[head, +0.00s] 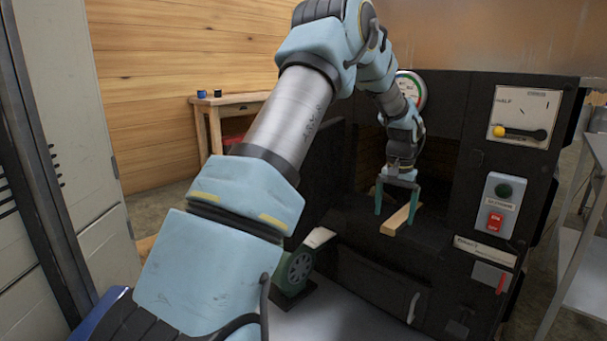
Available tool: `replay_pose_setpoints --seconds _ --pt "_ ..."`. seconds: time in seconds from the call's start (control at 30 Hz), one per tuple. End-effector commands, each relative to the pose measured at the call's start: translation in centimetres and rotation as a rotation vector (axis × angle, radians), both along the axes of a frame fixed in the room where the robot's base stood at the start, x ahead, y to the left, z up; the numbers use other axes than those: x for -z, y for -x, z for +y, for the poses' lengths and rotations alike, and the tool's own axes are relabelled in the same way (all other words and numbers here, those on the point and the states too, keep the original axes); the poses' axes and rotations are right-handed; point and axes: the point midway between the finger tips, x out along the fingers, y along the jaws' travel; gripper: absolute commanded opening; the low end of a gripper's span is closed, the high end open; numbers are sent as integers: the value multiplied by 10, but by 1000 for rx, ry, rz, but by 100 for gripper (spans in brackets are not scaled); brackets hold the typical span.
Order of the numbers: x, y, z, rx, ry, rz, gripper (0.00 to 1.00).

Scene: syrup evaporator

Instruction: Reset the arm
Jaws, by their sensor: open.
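My gripper (396,203) has its two green fingers apart, pointing down at the mouth of the black evaporator's firebox (440,262). A light wooden piece (400,216) lies on the ledge of the opening, below and partly between the fingers. I cannot tell whether the fingers touch it. My arm reaches from the lower left across the picture to the opening and hides part of the evaporator's left side.
The evaporator's panel has a lever dial (519,117) and a switch box (495,204) with green and red buttons. A green blower (296,270) stands at its base. A metal cabinet (70,150) is on the left, a wooden table (228,106) behind, a metal shelf (585,250) on the right.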

Motion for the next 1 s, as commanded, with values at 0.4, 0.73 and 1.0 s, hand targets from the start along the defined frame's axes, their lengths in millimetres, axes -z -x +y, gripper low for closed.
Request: replay_pose_setpoints --seconds 0.4,0.73,1.0 --pt "-36 103 224 -311 27 -56 100" --pt "-31 193 300 -482 48 -81 100" --pt "-63 214 312 -520 53 -87 100"
